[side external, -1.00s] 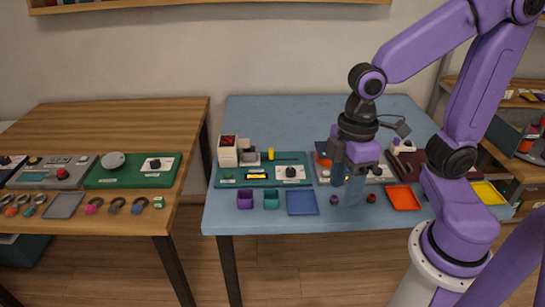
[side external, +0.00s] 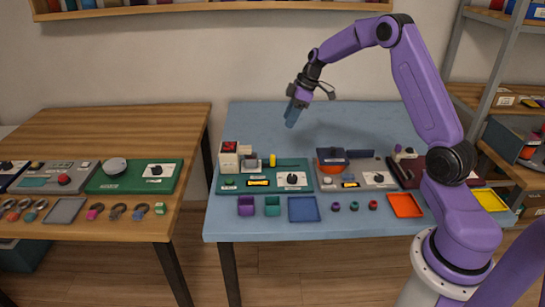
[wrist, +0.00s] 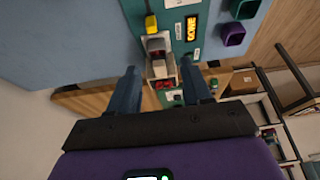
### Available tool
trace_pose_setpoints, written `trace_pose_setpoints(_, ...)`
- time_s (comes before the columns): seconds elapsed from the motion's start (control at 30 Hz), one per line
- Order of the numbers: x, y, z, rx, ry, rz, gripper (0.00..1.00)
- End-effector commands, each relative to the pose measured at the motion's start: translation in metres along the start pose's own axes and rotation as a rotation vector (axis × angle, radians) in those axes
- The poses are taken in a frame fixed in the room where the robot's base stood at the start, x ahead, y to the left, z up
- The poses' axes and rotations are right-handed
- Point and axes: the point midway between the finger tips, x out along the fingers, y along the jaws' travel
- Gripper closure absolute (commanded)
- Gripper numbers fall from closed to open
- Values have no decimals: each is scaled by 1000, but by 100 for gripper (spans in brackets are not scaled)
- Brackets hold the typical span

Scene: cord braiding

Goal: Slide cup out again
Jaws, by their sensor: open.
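A small purple cup (side external: 246,205) and a teal cup (side external: 272,205) stand in front of the teal board (side external: 228,186) in the side view. The purple cup also shows in the wrist view (wrist: 232,34). A white machine (side external: 229,160) with a red top stands at the board's back left, with a small grey part (side external: 251,163) beside it. I cannot tell whether that part is a cup. My gripper (side external: 291,121) is raised over the back of the blue table, open and empty. In the wrist view the machine shows between its fingers (wrist: 158,68), some distance off.
A yellow knob (side external: 272,160) and a display (wrist: 192,27) reading "GONE" are on the teal board. Blue (side external: 304,209) and orange (side external: 405,205) trays lie in front. The blue table's back is clear.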

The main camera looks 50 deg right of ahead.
Motion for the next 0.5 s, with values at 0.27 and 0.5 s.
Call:
trace_pose_setpoints(0.27,13,14,10,3,9,10,51)
trace_pose_setpoints(0.5,54,14,10,4,8,10,51)
